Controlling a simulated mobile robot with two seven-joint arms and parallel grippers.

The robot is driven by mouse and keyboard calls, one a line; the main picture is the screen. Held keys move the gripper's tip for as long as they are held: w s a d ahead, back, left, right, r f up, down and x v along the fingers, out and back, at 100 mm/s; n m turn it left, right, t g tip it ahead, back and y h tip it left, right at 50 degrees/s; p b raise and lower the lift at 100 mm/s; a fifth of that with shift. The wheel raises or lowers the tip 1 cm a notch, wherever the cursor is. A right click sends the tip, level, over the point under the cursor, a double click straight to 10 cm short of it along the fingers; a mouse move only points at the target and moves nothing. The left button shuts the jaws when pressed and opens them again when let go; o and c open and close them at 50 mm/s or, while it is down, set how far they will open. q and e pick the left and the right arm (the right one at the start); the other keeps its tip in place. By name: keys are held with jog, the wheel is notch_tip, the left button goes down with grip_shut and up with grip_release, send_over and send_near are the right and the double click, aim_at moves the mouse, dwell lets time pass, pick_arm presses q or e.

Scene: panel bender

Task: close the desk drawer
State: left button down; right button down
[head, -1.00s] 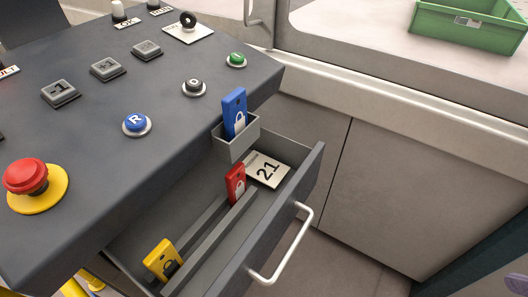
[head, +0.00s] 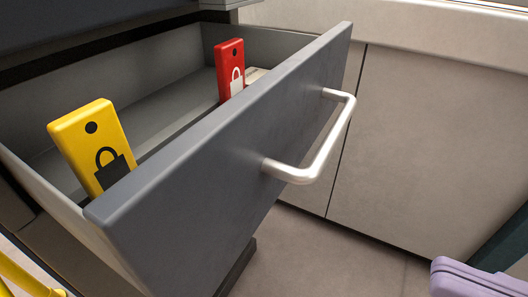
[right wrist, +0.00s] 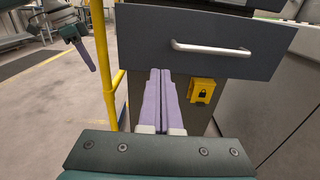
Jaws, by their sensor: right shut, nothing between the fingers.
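The desk drawer (head: 190,190) is open, its grey front standing out from the desk. A silver bar handle (head: 325,150) is on the front; drawer (right wrist: 140,32) and handle (right wrist: 212,49) also show in the right wrist view. My right gripper (head: 442,272) is at the lower right of the head view, apart from the handle. In the right wrist view its lavender fingers (right wrist: 160,74) are shut and empty, pointing toward the area below the drawer front. My left gripper (right wrist: 88,62) shows small at upper left there; its opening is unclear.
A yellow padlock tag (head: 92,145) and a red one (head: 230,68) stand inside the drawer. A yellow post (right wrist: 103,60) rises left of the drawer. A yellow padlock box (right wrist: 203,91) is below the front. Beige cabinet panels (head: 430,150) stand at right.

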aim_at(247, 196)
jog(key=p+x, duration=0.1)
jog(key=x, duration=1.2)
jog(key=shift+w+a+r+p, duration=0.1)
jog(key=shift+w+a+p, duration=0.15)
jog(key=shift+a+p, duration=0.1)
jog(key=shift+a, duration=0.1)
